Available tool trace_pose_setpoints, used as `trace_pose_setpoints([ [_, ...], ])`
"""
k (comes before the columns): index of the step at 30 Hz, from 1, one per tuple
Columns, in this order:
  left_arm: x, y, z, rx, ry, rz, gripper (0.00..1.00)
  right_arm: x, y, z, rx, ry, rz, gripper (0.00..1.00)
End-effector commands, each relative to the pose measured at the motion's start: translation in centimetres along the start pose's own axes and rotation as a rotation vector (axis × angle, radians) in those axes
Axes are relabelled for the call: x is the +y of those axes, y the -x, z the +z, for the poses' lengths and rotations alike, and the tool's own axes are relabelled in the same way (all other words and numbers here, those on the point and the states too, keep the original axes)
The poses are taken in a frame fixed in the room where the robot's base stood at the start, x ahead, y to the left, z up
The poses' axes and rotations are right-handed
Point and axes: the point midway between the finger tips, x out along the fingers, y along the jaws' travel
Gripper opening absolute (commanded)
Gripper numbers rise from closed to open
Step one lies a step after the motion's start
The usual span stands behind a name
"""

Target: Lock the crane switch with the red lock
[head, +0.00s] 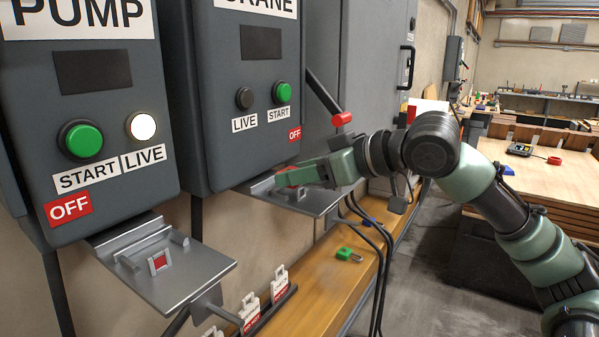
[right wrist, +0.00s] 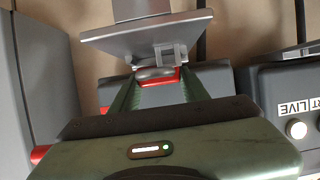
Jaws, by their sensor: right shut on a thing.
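The grey crane switch box (head: 245,95) has a dark LIVE lamp, a green START button and a red OFF label. Its lever with a red end (head: 341,119) slants down at the box's right. Below is a metal bracket shelf (head: 315,205) with an upright loop (right wrist: 181,54). My right gripper (head: 287,178) is at this shelf, shut on the red lock (right wrist: 158,79). The lock's grey shackle points at the bracket and overlaps the loop's lower edge in the right wrist view; I cannot tell whether it passes through. My left gripper is not in view.
The pump box (head: 85,100) has its LIVE lamp lit, with its own bracket shelf (head: 180,280) below. A green lock (head: 348,254) and a blue lock (head: 368,222) lie on the wooden ledge (head: 320,290). A tag rack (head: 265,315) and hanging black cables are close by.

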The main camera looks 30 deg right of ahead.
Motion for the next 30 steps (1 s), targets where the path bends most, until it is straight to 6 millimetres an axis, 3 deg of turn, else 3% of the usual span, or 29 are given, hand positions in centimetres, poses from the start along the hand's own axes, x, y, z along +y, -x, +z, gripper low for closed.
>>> trace_pose_setpoints([
  [17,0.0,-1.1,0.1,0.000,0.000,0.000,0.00,0.0,-0.4,1.1,0.002,0.001,0.000,0.00],
  [18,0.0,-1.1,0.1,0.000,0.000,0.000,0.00,0.0,-0.4,1.1,0.002,0.001,0.000,0.48],
  [21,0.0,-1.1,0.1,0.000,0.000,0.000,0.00,0.0,-0.5,1.1,0.000,0.000,-0.001,0.71],
  [30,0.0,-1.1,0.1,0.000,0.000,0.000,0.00,-0.1,-0.5,1.3,-0.005,0.000,-0.004,0.71],
])
